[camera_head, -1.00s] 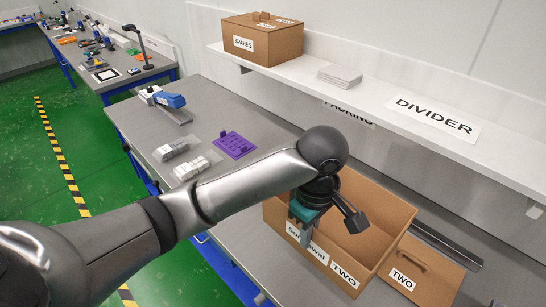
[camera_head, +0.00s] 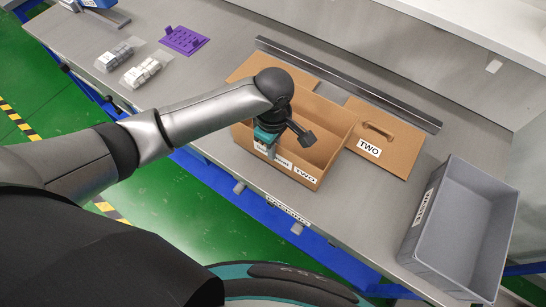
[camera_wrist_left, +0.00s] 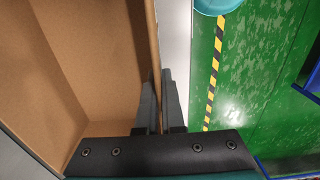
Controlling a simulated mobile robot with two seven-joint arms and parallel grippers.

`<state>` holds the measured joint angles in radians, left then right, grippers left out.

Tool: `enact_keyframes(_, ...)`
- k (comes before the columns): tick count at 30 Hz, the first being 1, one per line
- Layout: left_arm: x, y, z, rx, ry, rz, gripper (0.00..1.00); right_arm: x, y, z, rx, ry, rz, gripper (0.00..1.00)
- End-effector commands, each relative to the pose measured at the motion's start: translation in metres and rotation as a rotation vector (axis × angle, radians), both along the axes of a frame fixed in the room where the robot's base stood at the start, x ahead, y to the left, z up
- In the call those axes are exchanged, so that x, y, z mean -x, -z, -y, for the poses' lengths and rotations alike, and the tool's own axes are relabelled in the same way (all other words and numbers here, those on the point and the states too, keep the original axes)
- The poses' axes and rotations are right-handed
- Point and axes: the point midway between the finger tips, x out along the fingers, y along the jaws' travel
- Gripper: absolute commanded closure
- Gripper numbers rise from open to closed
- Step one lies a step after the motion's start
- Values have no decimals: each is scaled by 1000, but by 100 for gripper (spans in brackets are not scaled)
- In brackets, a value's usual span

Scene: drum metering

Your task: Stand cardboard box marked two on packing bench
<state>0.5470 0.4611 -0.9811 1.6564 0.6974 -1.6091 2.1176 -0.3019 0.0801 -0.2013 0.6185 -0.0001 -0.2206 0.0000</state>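The open cardboard box (camera_head: 322,152) marked TWO stands upright on the packing bench (camera_head: 225,185), near its front edge. It also shows in the left wrist view (camera_wrist_left: 95,55), where its inside looks bare as far as I see. My left gripper (camera_head: 267,149) is at the box's front wall, over part of the label. In the left wrist view my left gripper (camera_wrist_left: 160,105) has one finger inside the wall and one outside, close against it. My forearm hides the box's left part. My right gripper is not in view.
A cardboard lid (camera_head: 400,140) marked TWO lies right of the box. A dark metal bar (camera_head: 345,82) lies behind. A grey crate (camera_head: 485,210) stands at the right. A purple plate (camera_head: 185,40) and clear packs (camera_head: 145,72) lie at the left.

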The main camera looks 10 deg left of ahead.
Motion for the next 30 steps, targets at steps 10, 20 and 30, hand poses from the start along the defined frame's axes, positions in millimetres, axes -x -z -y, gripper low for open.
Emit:
enact_keyframes(10, 0, 43, 0, -1, 1, -1, 100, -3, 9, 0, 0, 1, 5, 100)
enact_keyframes(20, 0, 44, 0, 0, 1, 0, 100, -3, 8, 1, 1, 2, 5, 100)
enact_keyframes(30, 0, 45, 0, 0, 1, -1, 65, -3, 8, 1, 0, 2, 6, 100)
